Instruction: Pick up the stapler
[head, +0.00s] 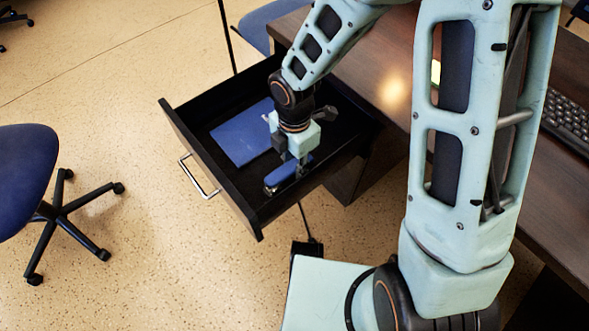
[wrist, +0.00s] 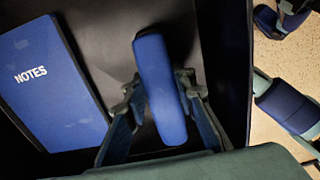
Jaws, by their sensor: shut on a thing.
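The blue stapler (head: 281,177) lies in the open black drawer, near its right front side in the head view. In the wrist view the stapler (wrist: 159,88) runs up and down the picture between my fingers. My gripper (head: 294,165) reaches down into the drawer from above. Its fingers, which also show in the wrist view (wrist: 160,98), are shut on the stapler, one on each side. I cannot tell whether the stapler is lifted off the drawer floor.
The drawer (head: 217,178) is pulled out from the brown desk (head: 372,60). A blue notebook marked NOTES (wrist: 52,85) lies in it beside the stapler. A keyboard (head: 567,120) is on the desk. A blue office chair (head: 28,170) stands at left, with open floor before the drawer.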

